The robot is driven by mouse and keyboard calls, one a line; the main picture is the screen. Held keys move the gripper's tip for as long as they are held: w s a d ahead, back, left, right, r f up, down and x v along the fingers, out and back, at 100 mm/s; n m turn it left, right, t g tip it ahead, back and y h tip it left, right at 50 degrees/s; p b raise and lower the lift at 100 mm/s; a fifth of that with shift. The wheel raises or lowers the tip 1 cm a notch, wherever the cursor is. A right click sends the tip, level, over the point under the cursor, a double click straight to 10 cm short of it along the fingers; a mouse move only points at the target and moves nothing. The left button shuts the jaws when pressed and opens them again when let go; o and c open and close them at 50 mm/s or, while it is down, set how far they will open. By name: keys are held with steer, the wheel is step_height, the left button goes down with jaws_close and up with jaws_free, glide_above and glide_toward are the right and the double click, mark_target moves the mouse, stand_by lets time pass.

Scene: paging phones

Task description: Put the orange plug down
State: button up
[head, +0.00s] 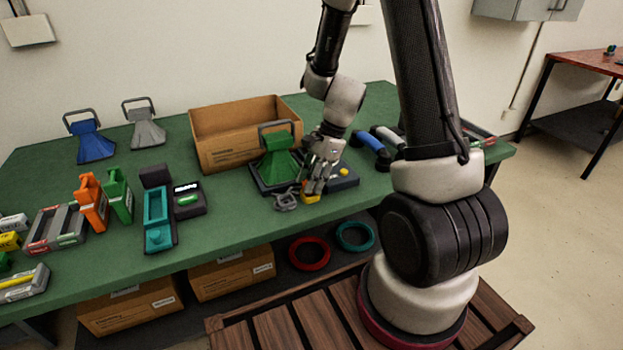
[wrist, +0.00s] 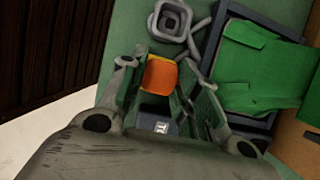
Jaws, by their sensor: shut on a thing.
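The orange plug (wrist: 160,74) is between the fingers of my gripper (wrist: 163,88) in the wrist view, with a dark body behind its orange end. In the head view my gripper (head: 312,185) points down near the front edge of the green table, shut on the plug (head: 309,198), of which only a small orange-yellow part shows. The fingers hide most of it. I cannot tell whether the plug touches the table top. A grey plug-like piece (head: 285,200) lies just left of it; it also shows in the wrist view (wrist: 170,21).
A green handled piece (head: 279,163) stands on a dark base close behind my gripper. An open cardboard box (head: 222,149) stands behind that. A teal tray (head: 157,207) and a black device (head: 189,198) lie to the left. Bare green table (head: 232,214) lies between.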

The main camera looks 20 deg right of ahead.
steer(key=o, duration=1)
steer(key=shift+r, duration=0.2)
steer(key=v, duration=1.2)
steer(key=shift+s+d+r+n+t+h, duration=0.45)
steer(key=shift+s+r+n+t+h, duration=0.3)
steer(key=shift+s+r+n, duration=2)
steer(key=shift+s+d+r+n+t+h, duration=0.6)
steer(key=shift+s+r+n, duration=1.45)
steer(key=shift+s+n, duration=1.4)
steer(key=shift+s+d+r+n+t+h, duration=0.3)
steer(key=shift+s+r+n+t+h, duration=0.6)
steer(key=shift+s+r+n, duration=2.1)
steer(key=shift+s+f, duration=0.35)
steer(key=shift+f, duration=0.2)
